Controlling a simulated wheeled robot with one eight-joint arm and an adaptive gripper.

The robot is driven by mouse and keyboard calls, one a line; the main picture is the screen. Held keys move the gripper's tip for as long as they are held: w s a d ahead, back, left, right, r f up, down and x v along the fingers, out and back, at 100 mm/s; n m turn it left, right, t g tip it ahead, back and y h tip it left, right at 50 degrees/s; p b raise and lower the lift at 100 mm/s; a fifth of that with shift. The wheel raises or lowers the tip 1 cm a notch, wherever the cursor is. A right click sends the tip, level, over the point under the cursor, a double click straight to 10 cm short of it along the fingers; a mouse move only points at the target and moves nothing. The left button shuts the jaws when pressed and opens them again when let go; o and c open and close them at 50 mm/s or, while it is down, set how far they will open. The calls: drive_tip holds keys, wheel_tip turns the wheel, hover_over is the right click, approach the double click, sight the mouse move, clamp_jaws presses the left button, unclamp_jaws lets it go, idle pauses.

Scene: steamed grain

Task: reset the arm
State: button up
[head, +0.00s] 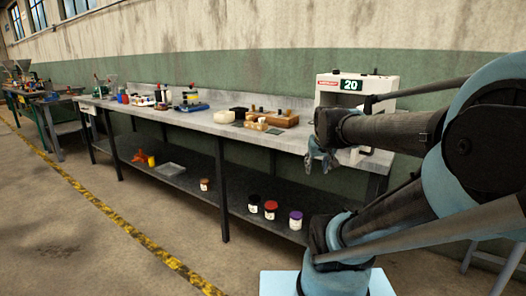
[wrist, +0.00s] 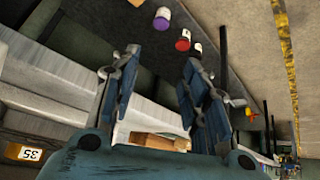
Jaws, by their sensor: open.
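My gripper (head: 320,160) hangs at the end of my arm, near the right end of the long workbench (head: 225,128), in front of the white machine. In the head view it is small and partly dark against the bench edge. In the wrist view my gripper (wrist: 158,66) shows its two blue-grey fingers spread apart with a gap between them. Nothing is held between them. My arm is bent and fills the right side of the head view.
The white machine (head: 386,84) with a green number plate stands at the bench's right end. A wooden block tray (head: 281,119) stands left of it. Jars, including a purple-lidded one (head: 295,219), stand on the lower shelf. Open floor (head: 90,235) lies left.

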drive_tip(key=s+f+g, duration=0.4)
drive_tip(key=s+f, duration=0.7)
drive_tip(key=s, duration=0.4)
drive_tip(key=shift+s+a+g, duration=0.25)
drive_tip(key=shift+s+g, duration=0.05)
drive_tip(key=shift+w, duration=0.1)
drive_tip(key=shift+w+f, duration=0.15)
drive_tip(key=shift+w, duration=0.2)
